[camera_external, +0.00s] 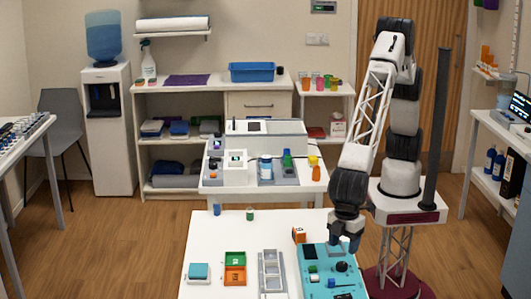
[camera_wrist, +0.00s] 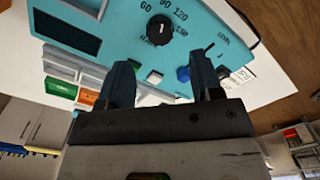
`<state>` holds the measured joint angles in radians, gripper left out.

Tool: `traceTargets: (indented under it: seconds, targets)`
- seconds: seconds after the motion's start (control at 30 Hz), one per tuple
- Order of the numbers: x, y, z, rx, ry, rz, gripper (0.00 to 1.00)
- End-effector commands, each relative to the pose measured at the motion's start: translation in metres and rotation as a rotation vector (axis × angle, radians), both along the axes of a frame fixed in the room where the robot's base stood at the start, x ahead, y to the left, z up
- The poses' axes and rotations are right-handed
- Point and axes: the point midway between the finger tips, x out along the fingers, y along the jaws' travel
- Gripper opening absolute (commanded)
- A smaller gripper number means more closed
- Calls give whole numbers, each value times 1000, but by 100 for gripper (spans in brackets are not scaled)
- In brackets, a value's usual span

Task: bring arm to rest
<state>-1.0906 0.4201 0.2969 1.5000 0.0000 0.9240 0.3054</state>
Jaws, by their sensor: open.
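My gripper (camera_external: 345,241) hangs at the end of my bent arm, over the back right part of a teal control panel (camera_external: 318,259) on the white table. In the wrist view, the two dark fingers of my gripper (camera_wrist: 163,76) stand apart with nothing between them. The panel (camera_wrist: 105,47) lies beyond the fingertips there, with a black dial (camera_wrist: 160,29) and a blue button (camera_wrist: 183,74). The right finger hides part of the panel around its level slider. I cannot tell whether a fingertip touches the panel.
The white table (camera_external: 212,240) also holds a grey tray (camera_external: 271,272), a green and orange bin (camera_external: 235,268), a teal-topped block (camera_external: 199,271) and an orange block (camera_external: 299,234). A second table with equipment (camera_external: 255,190) stands behind. The table's back left is mostly clear.

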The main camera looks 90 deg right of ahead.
Motion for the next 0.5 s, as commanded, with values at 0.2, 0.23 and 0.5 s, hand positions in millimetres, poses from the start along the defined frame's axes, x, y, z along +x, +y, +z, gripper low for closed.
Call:
traceTargets:
  seconds: [0.2,0.23,0.5]
  targets:
    - [0,0,10,0,0,0,59]
    - [0,0,11,0,0,0,59]
    - [0,0,11,0,0,0,59]
